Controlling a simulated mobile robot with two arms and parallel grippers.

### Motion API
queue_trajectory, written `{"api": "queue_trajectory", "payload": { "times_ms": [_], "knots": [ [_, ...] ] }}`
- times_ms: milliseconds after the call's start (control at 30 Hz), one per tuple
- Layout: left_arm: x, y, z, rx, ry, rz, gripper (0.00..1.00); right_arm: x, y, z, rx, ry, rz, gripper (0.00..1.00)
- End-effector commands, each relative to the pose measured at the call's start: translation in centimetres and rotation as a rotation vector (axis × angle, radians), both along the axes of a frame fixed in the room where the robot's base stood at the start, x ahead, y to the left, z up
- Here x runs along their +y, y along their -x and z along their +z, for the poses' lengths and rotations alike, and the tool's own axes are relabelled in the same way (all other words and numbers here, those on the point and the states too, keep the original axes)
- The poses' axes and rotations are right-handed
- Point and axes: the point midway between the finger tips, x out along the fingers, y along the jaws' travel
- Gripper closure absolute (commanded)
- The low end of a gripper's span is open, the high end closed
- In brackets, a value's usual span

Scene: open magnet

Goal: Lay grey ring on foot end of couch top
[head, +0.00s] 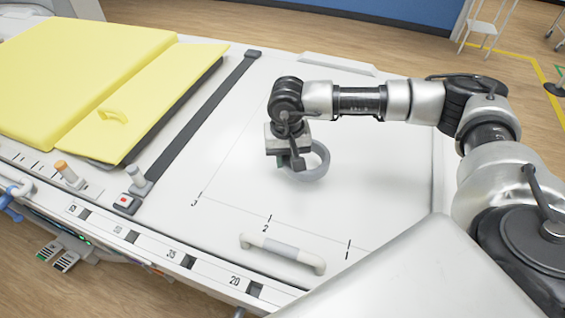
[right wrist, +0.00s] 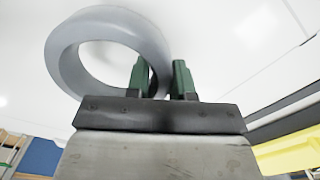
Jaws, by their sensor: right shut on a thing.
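The grey ring (head: 322,168) is over the bare white part of the couch top (head: 365,165), near the printed lines. My right gripper (head: 296,166) points down and is shut on one side of the ring. In the right wrist view the ring (right wrist: 72,45) stands out to the left of the green fingers (right wrist: 163,80), with its wall between them. I cannot tell whether the ring touches the couch top. My left gripper is not in view.
Yellow pads (head: 75,75) cover the left part of the couch. A dark strap (head: 190,130) crosses the couch beside them. A white handle (head: 283,252) stands at the near edge, by the numbered marks. White surface around the ring is clear.

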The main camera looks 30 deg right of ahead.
Motion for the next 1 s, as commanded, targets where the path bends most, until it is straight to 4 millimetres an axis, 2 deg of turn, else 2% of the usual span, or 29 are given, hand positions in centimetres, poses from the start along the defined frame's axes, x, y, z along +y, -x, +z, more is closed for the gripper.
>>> {"api": "queue_trajectory", "payload": {
  "times_ms": [100, 200, 467, 867, 900, 1000],
  "knots": [
    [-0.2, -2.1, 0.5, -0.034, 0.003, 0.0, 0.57, 0.6, -0.9, -0.6, -0.001, 0.001, 0.0, 1.0],
    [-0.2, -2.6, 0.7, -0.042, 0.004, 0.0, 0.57, 0.8, -1.1, -1.3, 0.002, 0.001, 0.0, 1.0],
    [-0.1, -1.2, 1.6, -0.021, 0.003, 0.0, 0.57, 0.7, -1.0, -4.6, 0.002, 0.001, 0.0, 1.0],
    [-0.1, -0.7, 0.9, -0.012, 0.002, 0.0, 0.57, 0.7, -1.1, -5.3, -0.001, 0.001, -0.001, 1.0],
    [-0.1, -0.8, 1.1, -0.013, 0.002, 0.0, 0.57, 0.7, -1.0, -5.2, 0.0, 0.001, -0.001, 0.73],
    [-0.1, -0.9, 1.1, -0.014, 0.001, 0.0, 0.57, 0.7, -1.0, -5.1, 0.0, 0.001, -0.001, 0.57]
  ]
}}
